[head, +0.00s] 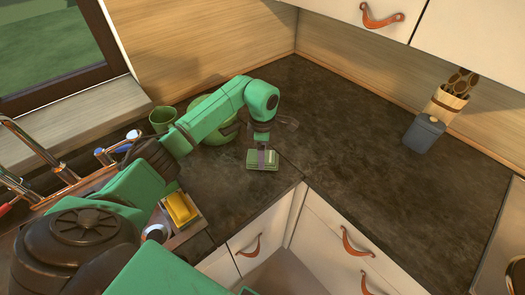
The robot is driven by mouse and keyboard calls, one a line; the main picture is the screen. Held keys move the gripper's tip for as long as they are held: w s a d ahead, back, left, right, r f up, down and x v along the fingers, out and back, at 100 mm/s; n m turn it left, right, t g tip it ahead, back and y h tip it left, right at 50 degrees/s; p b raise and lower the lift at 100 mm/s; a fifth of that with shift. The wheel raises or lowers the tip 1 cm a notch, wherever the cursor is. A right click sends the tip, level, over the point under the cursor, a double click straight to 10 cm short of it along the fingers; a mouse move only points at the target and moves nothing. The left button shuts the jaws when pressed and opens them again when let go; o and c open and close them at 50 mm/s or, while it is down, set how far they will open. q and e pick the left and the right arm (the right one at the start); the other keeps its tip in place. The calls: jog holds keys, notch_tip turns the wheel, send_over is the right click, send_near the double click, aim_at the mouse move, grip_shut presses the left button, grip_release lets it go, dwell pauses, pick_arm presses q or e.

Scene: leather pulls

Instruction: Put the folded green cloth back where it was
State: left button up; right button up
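The folded green cloth (252,161) lies or hangs at the dark countertop (330,110), near its inner front corner. It is a small layered block with light and dark green folds. My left gripper (262,152) points down right at the cloth, and its tip overlaps the cloth in the picture. The fingers are small and partly hidden, so I cannot tell whether they are closed on it, or whether the cloth touches the counter. My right gripper is not in view.
A green cup (162,119) and a larger green vessel (213,128), partly behind my arm, stand at the back left. A yellow sponge (181,207) sits in a holder by the sink. A grey container (424,134) and a wooden holder (447,103) stand at the right. The middle counter is clear.

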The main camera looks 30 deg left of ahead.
pick_arm(q)
jog(key=shift+w+f, duration=0.1)
jog(key=shift+f, duration=0.2)
jog(key=shift+f+b, duration=0.2)
jog(key=shift+b, duration=0.1)
jog(key=o, duration=1.2)
jog(key=shift+r, duration=0.1)
jog(key=shift+c, duration=0.2)
jog(key=shift+r, duration=0.1)
jog(key=shift+r, duration=0.2)
notch_tip(320, 180, up, 12)
jog(key=b, duration=0.3)
jog(key=shift+f, duration=0.15)
